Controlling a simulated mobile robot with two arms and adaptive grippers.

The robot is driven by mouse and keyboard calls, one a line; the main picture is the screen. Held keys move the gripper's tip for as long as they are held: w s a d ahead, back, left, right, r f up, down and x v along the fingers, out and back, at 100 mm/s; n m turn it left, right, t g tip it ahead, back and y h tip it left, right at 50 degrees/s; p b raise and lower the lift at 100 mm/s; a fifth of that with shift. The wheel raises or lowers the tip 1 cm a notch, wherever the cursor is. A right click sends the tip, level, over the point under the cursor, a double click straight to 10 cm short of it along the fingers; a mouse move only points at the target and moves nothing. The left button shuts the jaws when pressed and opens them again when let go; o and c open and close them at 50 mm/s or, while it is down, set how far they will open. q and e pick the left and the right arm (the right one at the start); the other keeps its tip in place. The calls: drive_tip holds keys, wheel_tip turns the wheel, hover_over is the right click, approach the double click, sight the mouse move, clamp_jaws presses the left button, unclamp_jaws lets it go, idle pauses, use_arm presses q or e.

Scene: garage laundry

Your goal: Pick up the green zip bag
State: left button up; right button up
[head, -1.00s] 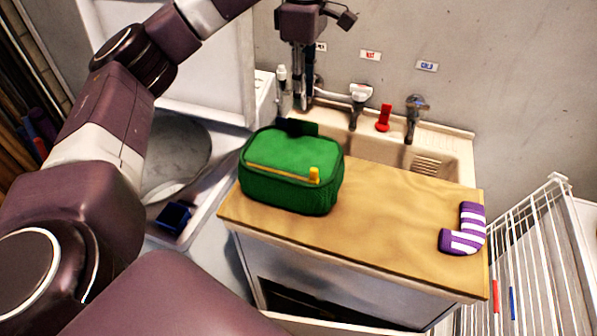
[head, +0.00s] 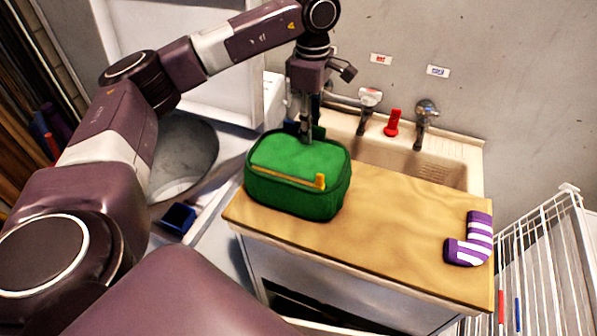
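The green zip bag (head: 290,180) stands on the wooden board at its left end, with a yellow zip and pull tab on its front edge. My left gripper (head: 306,138) points down at the bag's back top edge. Its fingertips overlap the bag in the picture, and I cannot tell whether they touch it or how far apart they are. The bag rests on the board. My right gripper does not show.
The wooden board (head: 390,230) lies in front of a beige sink (head: 440,170) with taps (head: 422,125) and a red clip-like object (head: 392,122). A purple striped sock (head: 468,240) lies at its right end. A white wire rack (head: 540,260) stands at the right. The board's middle is clear.

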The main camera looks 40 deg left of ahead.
use_arm(q)
drive_tip(key=shift+c, duration=0.5)
clamp_jaws()
drive_tip(key=shift+r, duration=0.15)
